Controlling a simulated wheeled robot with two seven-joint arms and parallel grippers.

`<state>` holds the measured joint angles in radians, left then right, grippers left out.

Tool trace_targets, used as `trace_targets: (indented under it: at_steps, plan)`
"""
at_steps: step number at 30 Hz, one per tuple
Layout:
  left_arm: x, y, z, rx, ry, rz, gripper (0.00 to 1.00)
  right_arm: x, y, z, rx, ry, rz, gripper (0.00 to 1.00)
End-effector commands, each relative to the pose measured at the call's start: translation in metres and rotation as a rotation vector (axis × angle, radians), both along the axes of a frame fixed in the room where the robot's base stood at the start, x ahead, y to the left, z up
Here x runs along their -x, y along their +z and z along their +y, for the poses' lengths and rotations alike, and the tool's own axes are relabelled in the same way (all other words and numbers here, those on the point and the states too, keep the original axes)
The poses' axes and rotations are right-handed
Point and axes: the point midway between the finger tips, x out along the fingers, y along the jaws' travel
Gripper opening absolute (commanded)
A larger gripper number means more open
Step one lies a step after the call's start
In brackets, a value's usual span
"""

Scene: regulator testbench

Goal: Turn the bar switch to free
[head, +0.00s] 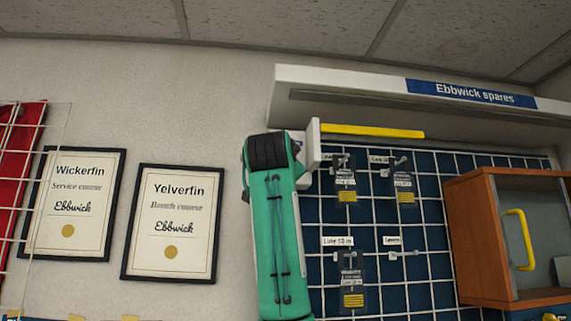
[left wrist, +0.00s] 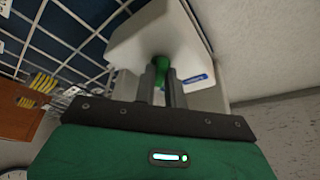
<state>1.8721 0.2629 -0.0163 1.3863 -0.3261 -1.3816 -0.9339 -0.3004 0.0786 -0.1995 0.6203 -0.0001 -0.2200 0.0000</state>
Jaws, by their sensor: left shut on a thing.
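My left gripper (left wrist: 161,84) is shut on a small green part (left wrist: 161,63), which looks like the bar switch's knob. The green part sits against a white housing (left wrist: 145,35) with a blue label (left wrist: 195,79). The fingers hide much of the green part, and I cannot read its setting. In the head view my green left arm rises to the white housing (head: 313,146) at the left end of the yellow bar (head: 375,131). The fingertips and the switch are hidden there by my wrist. My right gripper is not in view.
A white shelf (head: 340,84) marked Ebbwick spares overhangs the bar. Below the bar, a white grid (head: 425,235) holds hanging packets and labels. A wooden cabinet (head: 476,240) with a yellow handle (head: 520,240) stands at right. Framed certificates (head: 172,255) hang at left.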

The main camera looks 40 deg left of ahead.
Motion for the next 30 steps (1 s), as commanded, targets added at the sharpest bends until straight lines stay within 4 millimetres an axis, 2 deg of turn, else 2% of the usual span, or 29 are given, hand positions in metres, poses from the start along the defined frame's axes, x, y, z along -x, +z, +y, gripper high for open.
trace_targets:
  at_steps: [10,11,12,23,26,30]
  plan:
    - [0.0,0.001,-0.001,-0.004,-0.001,0.0,0.0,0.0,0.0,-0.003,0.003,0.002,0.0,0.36]
    - [0.0,0.001,-0.001,-0.005,0.0,-0.001,0.16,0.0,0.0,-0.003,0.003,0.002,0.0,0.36]
    - [0.0,0.001,-0.001,-0.005,0.0,-0.001,0.21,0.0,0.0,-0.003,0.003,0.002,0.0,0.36]
    - [0.004,-0.002,-0.003,-0.003,0.0,0.0,0.21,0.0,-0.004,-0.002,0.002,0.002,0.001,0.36]
    - [0.014,-0.007,-0.009,-0.003,0.0,-0.003,0.21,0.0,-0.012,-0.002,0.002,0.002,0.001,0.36]
    - [0.036,-0.016,-0.025,-0.005,0.001,-0.004,0.21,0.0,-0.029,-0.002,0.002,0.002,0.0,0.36]
